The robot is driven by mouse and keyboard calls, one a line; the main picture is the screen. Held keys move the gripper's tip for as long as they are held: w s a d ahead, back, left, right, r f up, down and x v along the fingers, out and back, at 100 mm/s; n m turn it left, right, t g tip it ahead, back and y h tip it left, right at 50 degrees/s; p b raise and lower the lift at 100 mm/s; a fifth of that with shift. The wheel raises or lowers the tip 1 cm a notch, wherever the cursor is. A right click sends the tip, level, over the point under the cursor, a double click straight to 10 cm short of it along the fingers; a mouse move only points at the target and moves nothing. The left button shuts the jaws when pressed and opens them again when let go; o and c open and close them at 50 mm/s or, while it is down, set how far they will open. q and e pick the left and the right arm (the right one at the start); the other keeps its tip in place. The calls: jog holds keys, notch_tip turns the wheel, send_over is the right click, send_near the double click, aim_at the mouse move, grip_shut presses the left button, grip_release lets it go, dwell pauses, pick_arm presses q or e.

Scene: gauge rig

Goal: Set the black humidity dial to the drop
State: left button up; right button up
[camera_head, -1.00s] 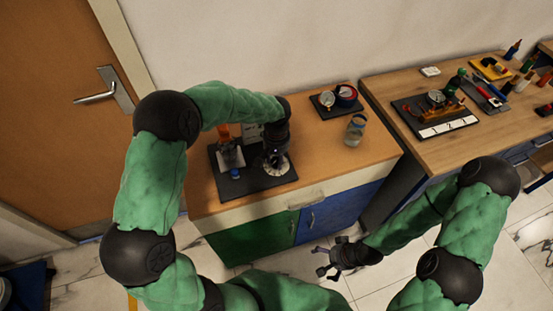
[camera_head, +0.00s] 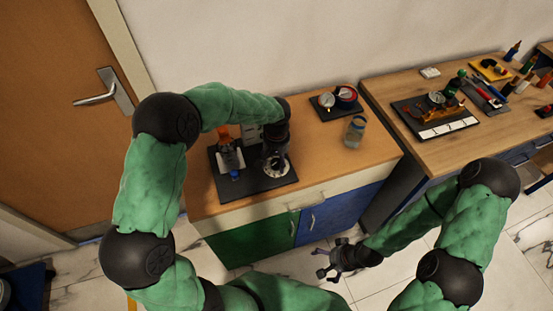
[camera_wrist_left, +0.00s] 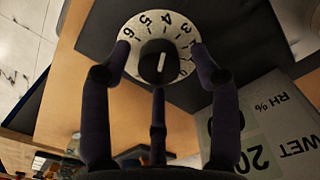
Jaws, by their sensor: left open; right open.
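The black dial knob (camera_wrist_left: 160,62) sits on a white disc (camera_wrist_left: 131,58) with upside-down numbers 3 to 6 showing. Its white pointer line points up in the left wrist view, towards the 4. In the head view the disc (camera_head: 284,172) lies on a dark board (camera_head: 262,186) on the cabinet top. My left gripper (camera_head: 275,166) is over the dial from above; in its wrist view the open fingers (camera_wrist_left: 160,66) stand around the knob, and I cannot tell whether they touch it. A card reading RH %, 20 and WET (camera_wrist_left: 270,125) stands beside it. No drop mark is visible. My right gripper (camera_head: 332,262) is open and empty, low in front of the cabinet.
An orange-topped device (camera_head: 226,152) and a small blue knob (camera_head: 235,174) share the board, left of the dial. A glass jar (camera_head: 354,132) and a dark tray with two round gauges (camera_head: 335,102) stand to the right. A second table (camera_head: 405,150) holds several tools.

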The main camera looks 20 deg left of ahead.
aim_at(276, 162)
pick_arm(q)
notch_tip(276, 162, up, 12)
dwell(0.6)
dwell(0.5)
